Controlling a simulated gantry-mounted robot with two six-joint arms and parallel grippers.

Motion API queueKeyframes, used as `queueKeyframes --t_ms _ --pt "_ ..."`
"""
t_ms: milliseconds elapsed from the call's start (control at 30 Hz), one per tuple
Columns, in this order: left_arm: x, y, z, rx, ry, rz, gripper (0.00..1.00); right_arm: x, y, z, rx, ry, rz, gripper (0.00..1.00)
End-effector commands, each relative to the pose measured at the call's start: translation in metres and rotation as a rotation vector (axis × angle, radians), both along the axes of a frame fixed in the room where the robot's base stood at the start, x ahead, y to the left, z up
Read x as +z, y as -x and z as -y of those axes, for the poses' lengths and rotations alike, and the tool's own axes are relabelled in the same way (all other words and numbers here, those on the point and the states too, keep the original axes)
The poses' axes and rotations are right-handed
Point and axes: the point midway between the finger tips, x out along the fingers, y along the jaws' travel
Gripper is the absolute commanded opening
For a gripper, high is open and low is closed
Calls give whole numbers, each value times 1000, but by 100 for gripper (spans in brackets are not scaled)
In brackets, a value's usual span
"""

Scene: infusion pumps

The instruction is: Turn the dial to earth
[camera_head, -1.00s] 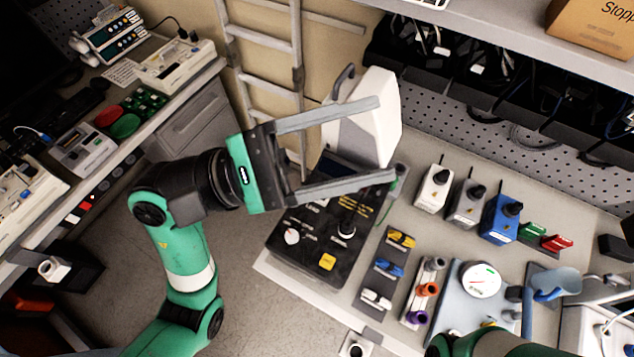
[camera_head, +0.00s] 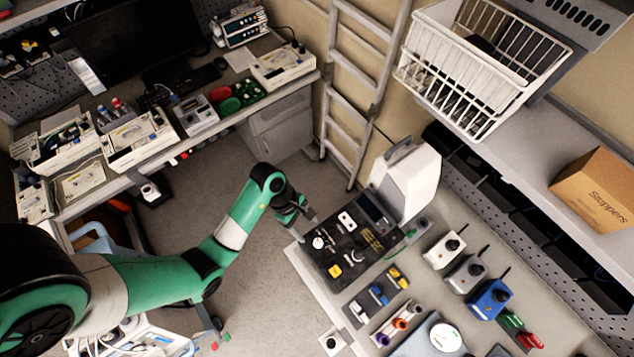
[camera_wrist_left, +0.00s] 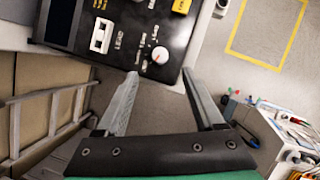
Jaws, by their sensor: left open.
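A black tester panel (camera_head: 365,238) sits on the bench and carries a white dial (camera_head: 319,243) on its left side. The left wrist view shows this dial (camera_wrist_left: 159,54) with a red pointer mark; the small lettering around it is too blurred to read surely. My left gripper (camera_head: 309,213) is at the panel's left edge, close to the dial. In the left wrist view its two fingers (camera_wrist_left: 160,75) are apart and empty, with the dial just beyond and between their tips. No contact with the dial shows. My right gripper is not in view.
The panel also bears a black knob (camera_head: 359,255), a yellow button (camera_head: 335,271) and a white rocker switch (camera_head: 346,220). A white case (camera_head: 408,182) stands behind it. Coloured connectors (camera_head: 377,293) lie in front. Open floor (camera_head: 260,260) lies left of the bench.

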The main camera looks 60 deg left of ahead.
Motion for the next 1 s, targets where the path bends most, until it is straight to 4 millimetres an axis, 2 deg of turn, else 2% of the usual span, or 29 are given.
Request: queueKeyframes --t_ms 200,400,767,1000 --pt "-48 -8 18 -3 1 -3 70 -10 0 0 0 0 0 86" --pt "-78 -14 29 -2 0 -2 70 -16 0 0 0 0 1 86" --pt "-84 -16 31 0 -1 2 70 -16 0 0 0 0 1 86" --pt "-84 -16 31 -1 -1 1 27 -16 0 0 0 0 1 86"
